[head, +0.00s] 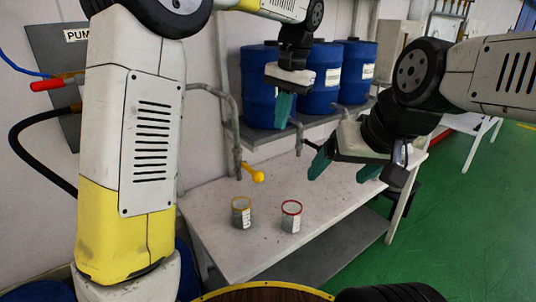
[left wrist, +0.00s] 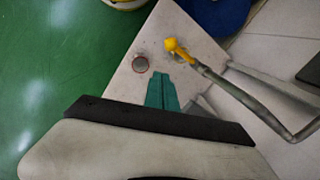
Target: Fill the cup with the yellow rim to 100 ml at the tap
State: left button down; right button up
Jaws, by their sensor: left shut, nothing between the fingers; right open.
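The cup with the yellow rim (head: 241,216) stands upright on the white table, just below the open end of the grey tap pipe (head: 236,135) in the head view. No stream shows, and its fill level cannot be read. The tap's yellow lever (head: 257,177) sticks out to the right; it also shows in the left wrist view (left wrist: 174,46). A red-rimmed cup (head: 291,218) stands to the right, apart from it. My left gripper (head: 284,108) is shut and empty, above the table's back; its teal fingers touch each other (left wrist: 162,92). My right gripper (head: 343,170) is open and empty, right of the cups.
Blue barrels (head: 321,78) stand on a shelf behind the table (head: 220,255). A panel with a red-handled valve (head: 47,86) is on the wall at left. The table's right part is clear. Green floor (head: 470,220) lies to the right.

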aim_at(251, 171)
pick_arm(q)
jog(key=shift+w+d+f, duration=0.2)
jog(key=shift+w+d, duration=0.2)
jog(key=shift+d, duration=0.25)
jog(key=s+a+f, duration=0.1)
jog(key=a+f, duration=0.3)
jog(key=f, duration=0.8)
jog(key=shift+a, duration=0.4)
jog(key=shift+s+f, duration=0.1)
